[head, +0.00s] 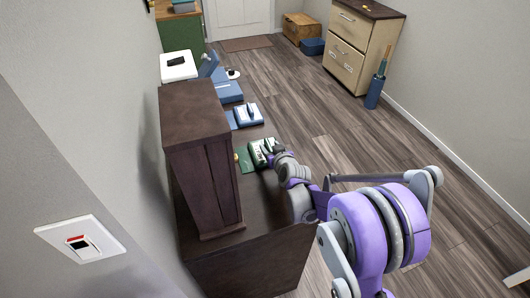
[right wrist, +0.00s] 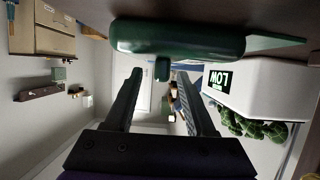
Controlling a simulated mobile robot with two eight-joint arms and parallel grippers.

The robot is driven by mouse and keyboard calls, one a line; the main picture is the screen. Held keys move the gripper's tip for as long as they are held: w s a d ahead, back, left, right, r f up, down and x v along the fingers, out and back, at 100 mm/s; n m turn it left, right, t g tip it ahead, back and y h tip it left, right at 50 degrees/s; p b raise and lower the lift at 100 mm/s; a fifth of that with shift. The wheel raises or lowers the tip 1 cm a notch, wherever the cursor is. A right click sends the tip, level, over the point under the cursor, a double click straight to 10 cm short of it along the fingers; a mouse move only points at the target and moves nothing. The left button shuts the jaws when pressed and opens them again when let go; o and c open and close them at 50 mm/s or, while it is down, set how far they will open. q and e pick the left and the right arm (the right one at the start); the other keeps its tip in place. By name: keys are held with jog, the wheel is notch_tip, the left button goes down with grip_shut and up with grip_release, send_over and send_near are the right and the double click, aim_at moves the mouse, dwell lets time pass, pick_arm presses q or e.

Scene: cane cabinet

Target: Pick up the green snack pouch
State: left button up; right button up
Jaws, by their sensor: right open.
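A dark green, rounded, long thing with a pointed end (right wrist: 180,36), which I take for the green snack pouch, spans the top of the right wrist view. A small green stub sticks out from it between my fingertips. My right gripper (right wrist: 158,74) is open, its two dark fingers apart, with nothing clearly held between them. I cannot tell whether they touch the green thing. In the head view my right gripper (head: 270,150) is over the dark cabinet top, beside a small white-and-green item (head: 257,155); the pouch is not clear there. My left gripper is not in view.
A tall dark brown cabinet block (head: 200,160) stands left of my right arm. Blue trays (head: 230,93) lie farther back.

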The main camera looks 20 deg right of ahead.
jog(key=shift+x, duration=1.1)
jog(key=shift+s, duration=0.1)
jog(key=shift+c, duration=0.2)
grip_shut()
